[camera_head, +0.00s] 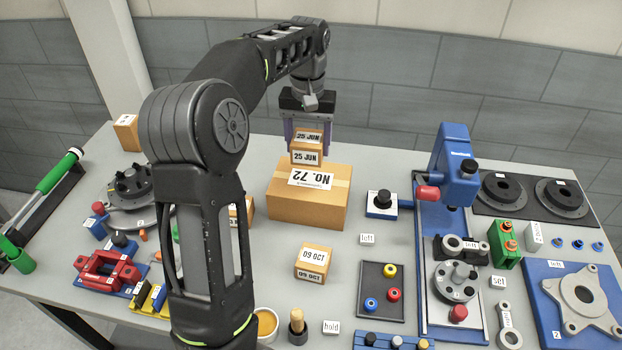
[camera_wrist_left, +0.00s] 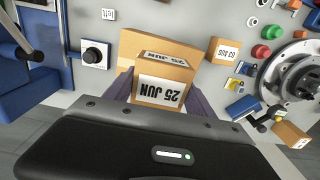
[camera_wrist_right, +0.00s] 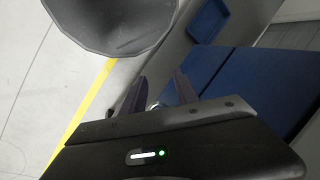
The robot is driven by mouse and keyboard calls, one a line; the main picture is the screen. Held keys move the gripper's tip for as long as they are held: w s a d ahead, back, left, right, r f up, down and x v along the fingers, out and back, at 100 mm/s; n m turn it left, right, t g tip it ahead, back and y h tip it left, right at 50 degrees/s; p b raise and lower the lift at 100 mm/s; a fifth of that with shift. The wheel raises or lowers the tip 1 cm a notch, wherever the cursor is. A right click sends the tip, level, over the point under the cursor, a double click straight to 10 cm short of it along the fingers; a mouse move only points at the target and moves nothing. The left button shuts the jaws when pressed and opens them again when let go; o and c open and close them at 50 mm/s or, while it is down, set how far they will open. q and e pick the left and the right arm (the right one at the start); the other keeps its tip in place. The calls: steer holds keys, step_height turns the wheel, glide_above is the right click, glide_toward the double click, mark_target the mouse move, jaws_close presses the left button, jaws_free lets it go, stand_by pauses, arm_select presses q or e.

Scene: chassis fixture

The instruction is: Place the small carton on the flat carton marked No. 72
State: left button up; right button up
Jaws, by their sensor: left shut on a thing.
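The small carton (camera_head: 306,157), brown with "25 JUN" labels, is between the fingers of my left gripper (camera_head: 308,140). In the left wrist view the small carton (camera_wrist_left: 160,88) sits upright between both fingers. The flat carton marked No. 72 (camera_head: 288,212) lies on the table under and in front of it. The small carton is at the far edge of the flat carton's top in the head view; I cannot tell whether they touch. The left wrist view shows part of the flat carton (camera_wrist_left: 135,45) behind it. My right gripper (camera_wrist_right: 162,92) is open and empty, away from the table.
A "09 OCT" carton (camera_head: 314,260) stands in front of the flat carton. A black knob block (camera_head: 382,203) is to its right, near a blue press (camera_head: 455,165). My left arm hides part of another carton (camera_head: 248,211). Another carton (camera_head: 127,132) stands at the back left.

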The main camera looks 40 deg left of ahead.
arm_select(q)
steer(key=shift+w+d, duration=0.1)
glide_above(309, 187)
steer(key=shift+f, duration=3.15)
steer(key=shift+f, duration=1.85)
steer(key=shift+f, duration=0.2)
steer(key=o, duration=1.7)
steer(key=shift+r, duration=0.15)
